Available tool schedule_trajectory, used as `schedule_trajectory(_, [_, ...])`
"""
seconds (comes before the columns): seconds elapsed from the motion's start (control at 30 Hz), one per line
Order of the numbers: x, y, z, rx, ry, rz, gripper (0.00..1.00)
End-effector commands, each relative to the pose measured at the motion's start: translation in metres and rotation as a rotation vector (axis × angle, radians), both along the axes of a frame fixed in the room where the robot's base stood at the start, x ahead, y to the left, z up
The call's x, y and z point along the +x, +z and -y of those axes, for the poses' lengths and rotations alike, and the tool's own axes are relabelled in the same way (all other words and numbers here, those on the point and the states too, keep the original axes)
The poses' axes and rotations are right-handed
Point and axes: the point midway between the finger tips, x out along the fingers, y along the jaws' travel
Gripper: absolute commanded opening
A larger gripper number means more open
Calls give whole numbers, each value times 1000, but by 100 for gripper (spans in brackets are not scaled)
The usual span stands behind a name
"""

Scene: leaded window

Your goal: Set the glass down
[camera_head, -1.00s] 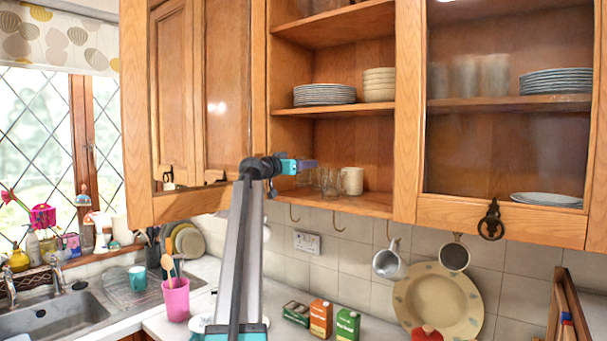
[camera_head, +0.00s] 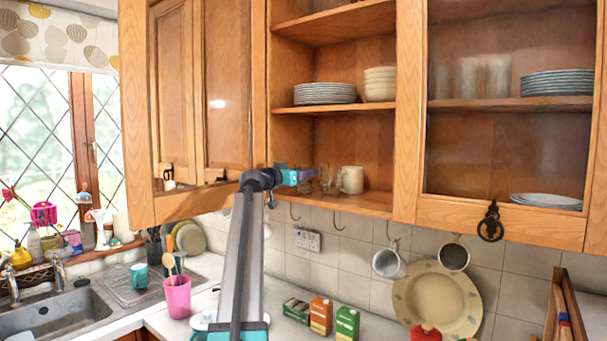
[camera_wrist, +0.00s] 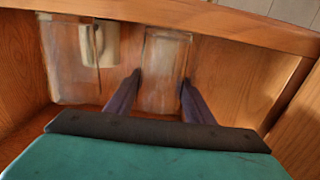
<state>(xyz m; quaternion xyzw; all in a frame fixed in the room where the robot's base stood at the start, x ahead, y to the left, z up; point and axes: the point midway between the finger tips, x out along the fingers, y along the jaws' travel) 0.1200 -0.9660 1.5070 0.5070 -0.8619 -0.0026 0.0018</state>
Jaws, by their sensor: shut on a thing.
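My gripper (camera_wrist: 157,98) is shut on a clear glass (camera_wrist: 164,70); its two dark fingers stand on either side of the glass in the wrist view. In the head view my gripper (camera_head: 306,175) reaches into the open middle cupboard, just above its bottom shelf (camera_head: 345,202). A second clear glass (camera_wrist: 70,72) stands to the left of the held one in the wrist view, with a gap between them. In the head view the glasses are faint and partly overlap my fingers. I cannot tell whether the held glass touches the shelf.
A white mug (camera_head: 351,180) stands right of my gripper on the same shelf. Plates (camera_head: 324,94) and bowls (camera_head: 380,84) fill the shelf above. A cupboard door (camera_head: 228,90) is close on the left. Mugs hang from hooks below the cupboard.

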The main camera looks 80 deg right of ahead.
Motion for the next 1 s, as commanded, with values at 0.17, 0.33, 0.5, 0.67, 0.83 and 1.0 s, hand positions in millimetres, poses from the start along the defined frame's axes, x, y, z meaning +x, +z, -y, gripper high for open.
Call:
schedule_trajectory(0.17, [0,-1,0,0,-1,0,60])
schedule_trajectory(0.33, [-1,-1,0,0,-1,0,67])
schedule_trajectory(0.5, [-1,-1,0,0,-1,0,67])
schedule_trajectory(0.67, [-1,1,0,0,-1,0,67])
schedule_trajectory(0.83, [5,-1,-10,-1,1,0,67])
schedule_trajectory(1.0, [16,-2,-32,-1,0,0,67])
